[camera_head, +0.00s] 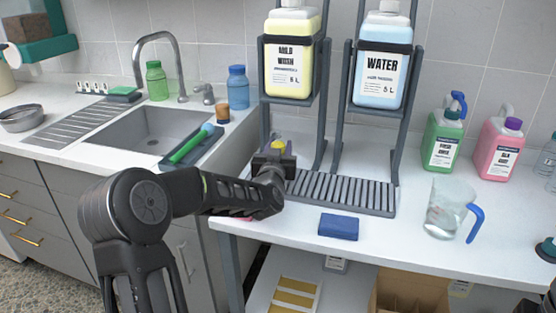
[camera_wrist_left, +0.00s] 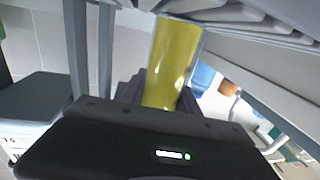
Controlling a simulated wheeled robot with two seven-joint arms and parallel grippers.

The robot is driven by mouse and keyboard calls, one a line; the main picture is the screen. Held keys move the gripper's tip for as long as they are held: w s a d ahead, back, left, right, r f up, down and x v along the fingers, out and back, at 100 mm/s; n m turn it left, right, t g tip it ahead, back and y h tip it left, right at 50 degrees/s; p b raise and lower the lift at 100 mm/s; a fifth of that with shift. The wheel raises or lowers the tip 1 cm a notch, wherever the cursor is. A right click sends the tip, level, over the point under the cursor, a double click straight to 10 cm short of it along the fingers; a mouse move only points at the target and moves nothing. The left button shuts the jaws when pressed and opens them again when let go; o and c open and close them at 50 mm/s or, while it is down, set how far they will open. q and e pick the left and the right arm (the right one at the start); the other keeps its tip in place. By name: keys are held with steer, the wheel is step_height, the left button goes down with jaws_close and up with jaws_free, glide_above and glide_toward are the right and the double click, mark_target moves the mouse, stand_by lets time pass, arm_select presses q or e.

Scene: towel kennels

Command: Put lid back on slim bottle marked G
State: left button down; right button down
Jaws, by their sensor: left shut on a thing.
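My left gripper (camera_head: 276,160) is above the counter in front of the left jug stand. It is shut on a slim yellow see-through bottle (camera_wrist_left: 172,62), which rises between the fingers in the left wrist view. In the head view only a small yellow part (camera_head: 278,144) shows above the fingers. No letter G can be read on it, and its lower part is hidden by the gripper. I cannot pick out a loose lid for it. My right gripper is not clearly seen.
Jugs of yellow liquid (camera_head: 290,65) and water (camera_head: 382,75) stand on racks above a slatted drain tray (camera_head: 340,192). A blue sponge (camera_head: 338,227) and a clear jug (camera_head: 445,212) are on the counter. A sink (camera_head: 150,132) is at left.

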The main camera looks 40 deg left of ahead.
mark_target(279, 136)
arm_select(q)
steer(key=shift+r, duration=0.15)
steer(key=shift+r, duration=1.5)
arm_select(e)
steer(key=shift+r, duration=0.3)
arm_select(q)
steer(key=shift+s+d+r, duration=0.2)
steer(key=shift+s, duration=0.05)
arm_select(e)
steer(key=shift+f, duration=0.1)
arm_select(q)
steer(key=v, duration=1.7)
steer(key=shift+s+f, duration=0.2)
arm_select(e)
steer(key=shift+f, duration=0.15)
arm_select(q)
steer(key=c, duration=1.5)
jaws_free()
jaws_close()
steer(key=shift+d, duration=0.1)
